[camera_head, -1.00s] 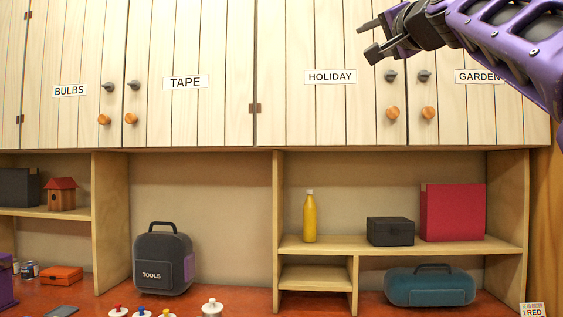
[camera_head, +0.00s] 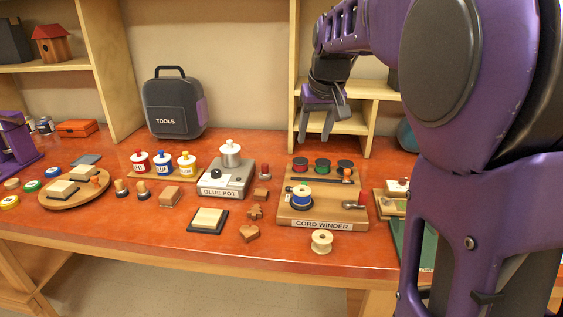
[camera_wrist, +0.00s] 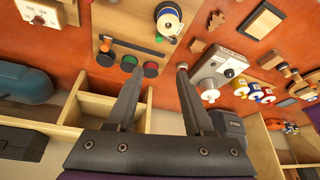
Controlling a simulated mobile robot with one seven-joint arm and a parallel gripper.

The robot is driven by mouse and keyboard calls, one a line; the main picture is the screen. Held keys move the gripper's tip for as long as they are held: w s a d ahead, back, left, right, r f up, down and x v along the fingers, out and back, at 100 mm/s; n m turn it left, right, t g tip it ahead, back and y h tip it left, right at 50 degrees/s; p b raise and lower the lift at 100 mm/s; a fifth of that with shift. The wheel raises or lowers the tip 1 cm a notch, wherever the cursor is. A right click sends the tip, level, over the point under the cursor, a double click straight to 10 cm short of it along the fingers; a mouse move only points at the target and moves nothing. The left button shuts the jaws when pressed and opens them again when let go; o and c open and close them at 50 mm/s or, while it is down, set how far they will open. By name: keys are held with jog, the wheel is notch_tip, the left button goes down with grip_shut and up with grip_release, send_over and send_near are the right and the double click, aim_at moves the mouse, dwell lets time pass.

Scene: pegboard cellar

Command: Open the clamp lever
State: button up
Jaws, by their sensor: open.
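The cord winder (camera_head: 322,225) is a wooden board on the red-topped bench. My gripper (camera_head: 316,139) is open and empty, pointing down above the back of the bench, behind and above the winder. In the wrist view, its fingertips (camera_wrist: 160,75) are apart, with the winder beyond them.
The glue pot (camera_head: 225,180) stands left of the winder, with a small red-capped peg (camera_head: 265,170) between. An empty spool (camera_head: 321,242) and a wooden heart (camera_head: 249,234) lie in front. Shelf cubbies (camera_head: 346,125) are close behind my gripper. The tools case (camera_head: 174,105) stands at back left.

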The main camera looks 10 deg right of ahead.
aim_at(304, 183)
jog(key=x, duration=0.6)
jog(key=b+x, duration=0.1)
jog(key=x, duration=0.5)
jog(key=s+b+x, duration=0.1)
jog(key=x, duration=0.5)
jog(key=shift+d+f, duration=0.15)
jog(key=shift+f, duration=0.1)
grip_shut()
